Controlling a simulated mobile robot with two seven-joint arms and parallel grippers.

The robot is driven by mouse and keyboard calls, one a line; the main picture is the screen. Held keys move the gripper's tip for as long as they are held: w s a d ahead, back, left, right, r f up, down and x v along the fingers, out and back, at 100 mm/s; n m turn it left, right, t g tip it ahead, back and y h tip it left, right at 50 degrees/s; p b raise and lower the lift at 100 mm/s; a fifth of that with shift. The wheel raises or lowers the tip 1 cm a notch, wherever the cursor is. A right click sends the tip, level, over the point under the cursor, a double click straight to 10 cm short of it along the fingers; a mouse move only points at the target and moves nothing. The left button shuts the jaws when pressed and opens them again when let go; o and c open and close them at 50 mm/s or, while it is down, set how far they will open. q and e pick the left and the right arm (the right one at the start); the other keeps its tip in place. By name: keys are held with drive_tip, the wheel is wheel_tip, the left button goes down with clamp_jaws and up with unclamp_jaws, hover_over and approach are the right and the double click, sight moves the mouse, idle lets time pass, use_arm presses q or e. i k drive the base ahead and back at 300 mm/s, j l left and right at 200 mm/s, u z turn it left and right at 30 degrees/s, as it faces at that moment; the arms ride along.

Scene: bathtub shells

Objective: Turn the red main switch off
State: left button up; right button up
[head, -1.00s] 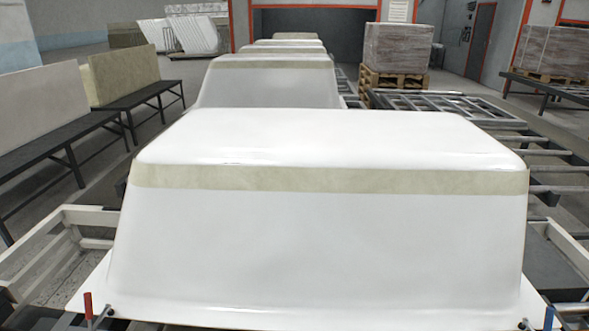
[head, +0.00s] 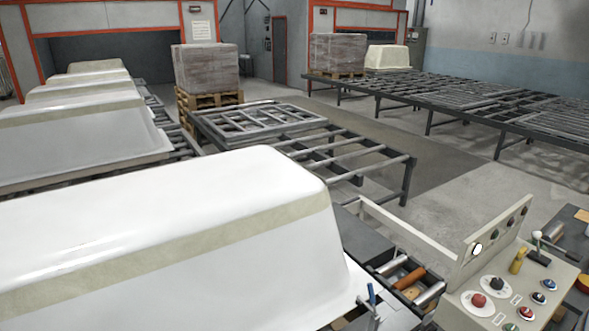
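A beige control panel (head: 500,290) stands at the lower right of the head view. On its left part is a large red knob (head: 478,300) on a pale round plate, which looks like the red main switch; its exact turn position is too small to read. A dark knob (head: 494,284) sits just behind it. A smaller red button (head: 526,313) is to its right, with blue buttons (head: 538,297) nearby. A yellow handle (head: 517,261) stands farther back on the panel. Neither of my grippers shows in the view.
A large white tub shell (head: 160,240) fills the left foreground, beside the panel. A blue-handled lever (head: 372,294) stands between them. Roller conveyors (head: 340,155) run behind. Concrete floor (head: 450,220) is open at centre right.

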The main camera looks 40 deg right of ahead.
sight(479, 301)
drive_tip(key=z, duration=2.35)
